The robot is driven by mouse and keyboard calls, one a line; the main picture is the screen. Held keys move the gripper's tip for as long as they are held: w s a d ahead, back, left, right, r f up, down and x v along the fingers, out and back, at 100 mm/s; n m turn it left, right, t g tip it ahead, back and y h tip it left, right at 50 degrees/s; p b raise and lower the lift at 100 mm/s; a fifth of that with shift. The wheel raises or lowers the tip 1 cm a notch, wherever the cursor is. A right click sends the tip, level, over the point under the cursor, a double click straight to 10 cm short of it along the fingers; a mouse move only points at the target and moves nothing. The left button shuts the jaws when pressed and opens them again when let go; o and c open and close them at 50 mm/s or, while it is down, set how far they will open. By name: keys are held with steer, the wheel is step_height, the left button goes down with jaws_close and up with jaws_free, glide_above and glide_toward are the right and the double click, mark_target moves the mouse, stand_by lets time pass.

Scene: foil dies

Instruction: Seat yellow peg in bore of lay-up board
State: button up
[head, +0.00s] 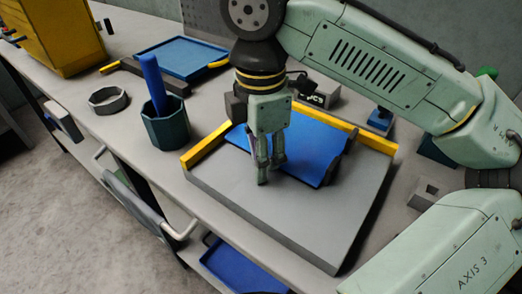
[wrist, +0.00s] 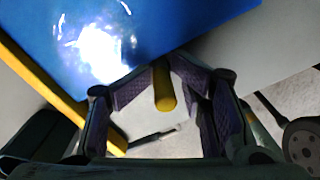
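The yellow peg (wrist: 164,88) is between the purple-padded fingers of my gripper (wrist: 165,75) in the wrist view. The fingers close in on it from both sides. In the head view my gripper (head: 263,172) points down over the grey lay-up board (head: 300,220), near the front edge of the blue sheet (head: 315,150) on it. I cannot pick out the peg there, nor tell whether its end touches the board. No bore can be made out in either view.
Yellow rails (head: 207,148) edge the board at left and back. A dark hexagonal cup (head: 167,130) holding a blue rod (head: 152,78) stands left of it, beside a grey ring (head: 108,100). A blue tray (head: 182,57) lies behind. A grey block with a square hole (head: 428,191) sits right.

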steer(key=shift+r, duration=0.15)
stand_by(0.3)
step_height(320, 180, up, 13)
steer(key=p, duration=0.1)
steer(key=shift+p, duration=0.4)
steer(key=shift+w, duration=0.1)
